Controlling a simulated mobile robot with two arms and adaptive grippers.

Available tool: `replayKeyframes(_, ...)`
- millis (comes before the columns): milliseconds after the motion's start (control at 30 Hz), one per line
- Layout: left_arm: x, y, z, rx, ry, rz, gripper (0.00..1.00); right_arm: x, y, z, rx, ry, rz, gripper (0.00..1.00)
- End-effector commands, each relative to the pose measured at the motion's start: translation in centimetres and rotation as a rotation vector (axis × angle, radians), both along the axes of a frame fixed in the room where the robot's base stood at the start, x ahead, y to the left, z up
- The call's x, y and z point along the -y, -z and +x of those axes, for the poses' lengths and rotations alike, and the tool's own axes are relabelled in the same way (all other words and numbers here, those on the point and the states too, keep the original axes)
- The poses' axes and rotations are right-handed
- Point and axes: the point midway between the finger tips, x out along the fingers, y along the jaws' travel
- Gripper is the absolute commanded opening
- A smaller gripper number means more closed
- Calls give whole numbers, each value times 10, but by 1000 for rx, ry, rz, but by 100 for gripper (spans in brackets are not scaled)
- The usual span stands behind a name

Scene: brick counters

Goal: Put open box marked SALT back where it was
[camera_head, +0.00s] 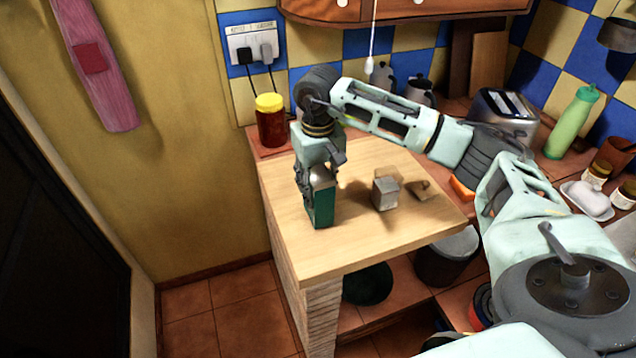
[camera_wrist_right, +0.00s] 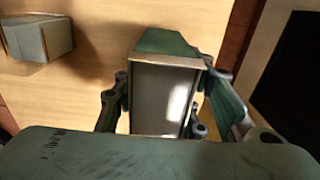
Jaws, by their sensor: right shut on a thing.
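My right gripper (camera_head: 318,186) points down over the wooden counter and is shut on a green box (camera_head: 322,209). In the right wrist view the green box (camera_wrist_right: 164,92) sits between the fingers, with a pale rim and a grey inside that looks open. I cannot read any SALT marking on it. The box is upright; its base is at or just above the counter top, and I cannot tell which. A small grey box (camera_head: 385,194) stands on the counter to its right, and it also shows in the wrist view (camera_wrist_right: 36,42). My left gripper is not in view.
A jar with a yellow lid (camera_head: 270,121) stands behind at the left. A flat brown piece (camera_head: 427,191) lies right of the grey box. A toaster (camera_head: 503,115) and green bottle (camera_head: 572,122) stand at the back right. The front of the wooden counter (camera_head: 375,238) is clear.

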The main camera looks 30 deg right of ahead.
Motion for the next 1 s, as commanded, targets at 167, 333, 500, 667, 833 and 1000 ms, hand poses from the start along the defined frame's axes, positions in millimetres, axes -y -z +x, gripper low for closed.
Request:
replayKeyframes(167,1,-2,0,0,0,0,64,0,5,0,2,-1,1,0)
replayKeyframes(333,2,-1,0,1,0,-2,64,0,6,0,3,-1,0,0)
replayKeyframes(500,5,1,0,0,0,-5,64,0,8,0,2,-1,1,45)
replayKeyframes(667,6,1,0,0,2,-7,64,0,8,0,2,0,1,57)
replayKeyframes(833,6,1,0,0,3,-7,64,0,8,0,2,0,1,57)
replayKeyframes(1000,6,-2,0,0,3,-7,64,0,5,0,2,0,1,57)
